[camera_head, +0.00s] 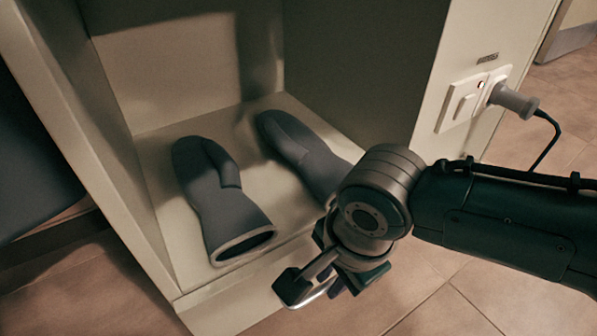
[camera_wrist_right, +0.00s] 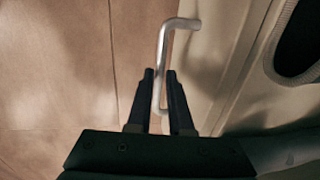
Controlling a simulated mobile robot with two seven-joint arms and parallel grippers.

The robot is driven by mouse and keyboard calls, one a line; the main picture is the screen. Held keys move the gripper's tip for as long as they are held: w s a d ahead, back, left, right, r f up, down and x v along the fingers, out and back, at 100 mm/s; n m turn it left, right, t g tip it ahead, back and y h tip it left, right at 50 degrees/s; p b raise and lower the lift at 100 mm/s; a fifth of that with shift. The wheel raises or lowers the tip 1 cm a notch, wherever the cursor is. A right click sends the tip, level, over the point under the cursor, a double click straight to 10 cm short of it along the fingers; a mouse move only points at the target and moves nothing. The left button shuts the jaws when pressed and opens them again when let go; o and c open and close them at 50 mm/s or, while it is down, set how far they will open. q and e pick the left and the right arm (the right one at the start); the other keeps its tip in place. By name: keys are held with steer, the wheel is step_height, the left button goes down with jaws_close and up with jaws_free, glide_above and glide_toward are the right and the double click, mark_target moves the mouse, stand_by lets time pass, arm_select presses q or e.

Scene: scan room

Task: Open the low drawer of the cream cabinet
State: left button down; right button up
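The cream cabinet (camera_head: 120,170) stands open-fronted in the head view. Its low drawer front (camera_head: 235,305) is below the shelf floor, partly hidden by my right arm. The drawer's silver bar handle (camera_head: 318,293) is at my right gripper (camera_head: 325,284). In the right wrist view the handle (camera_wrist_right: 164,50) runs between the two dark fingers of the right gripper (camera_wrist_right: 160,80). The fingers stand apart on either side of the bar, with a small gap visible. Whether either finger touches it is unclear. My left gripper is out of view.
Two grey mitts (camera_head: 222,200) (camera_head: 300,150) lie on the shelf floor above the drawer. A wall socket plate (camera_head: 460,105) with a grey plug (camera_head: 513,100) and dark cable is on the cabinet's right face. Tiled floor (camera_head: 480,300) is clear in front.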

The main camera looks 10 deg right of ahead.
jaws_close()
stand_by(1.0)
